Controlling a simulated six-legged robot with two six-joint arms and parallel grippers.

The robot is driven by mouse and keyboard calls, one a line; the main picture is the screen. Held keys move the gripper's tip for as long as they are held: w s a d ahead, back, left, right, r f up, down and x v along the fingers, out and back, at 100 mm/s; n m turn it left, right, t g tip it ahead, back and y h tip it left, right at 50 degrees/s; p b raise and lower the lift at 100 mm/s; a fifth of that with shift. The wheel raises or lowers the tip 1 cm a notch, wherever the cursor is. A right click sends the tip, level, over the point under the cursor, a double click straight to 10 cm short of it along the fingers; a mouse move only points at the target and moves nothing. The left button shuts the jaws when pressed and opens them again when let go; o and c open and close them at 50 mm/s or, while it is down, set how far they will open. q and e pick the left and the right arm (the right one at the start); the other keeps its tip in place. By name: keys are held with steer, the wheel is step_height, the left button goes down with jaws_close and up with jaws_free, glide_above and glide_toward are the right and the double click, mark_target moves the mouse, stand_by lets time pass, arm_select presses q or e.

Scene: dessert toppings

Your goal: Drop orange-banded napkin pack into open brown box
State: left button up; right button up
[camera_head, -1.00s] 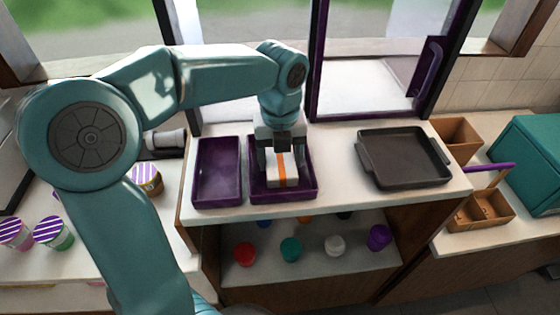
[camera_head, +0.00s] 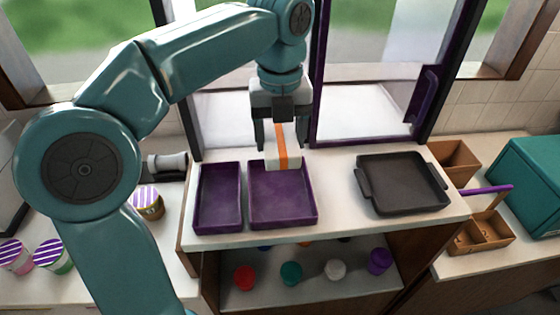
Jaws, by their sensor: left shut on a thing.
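The white napkin pack with an orange band (camera_head: 282,158) is held by my left gripper (camera_head: 281,140). The gripper points down and is shut on the pack, which hangs above the back part of the right purple tray (camera_head: 282,222). An open brown box (camera_head: 459,162) stands at the right, behind the counter's right end. A second brown box with compartments (camera_head: 483,247) sits in front of it, with a purple handle nearby. My right gripper is not in view.
An empty purple tray (camera_head: 217,226) stands to the left. A dark grey tray (camera_head: 402,186) lies on the counter's right part. A purple-framed window (camera_head: 366,110) rises behind. Striped cups (camera_head: 148,203) stand at left, and a teal box (camera_head: 535,185) at far right.

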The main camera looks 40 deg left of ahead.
mark_target(279, 138)
arm_select(q)
step_height(279, 138, up, 7)
steer(key=shift+r+p, duration=0.1)
steer(key=shift+p, duration=0.55)
steer(key=shift+s, duration=0.15)
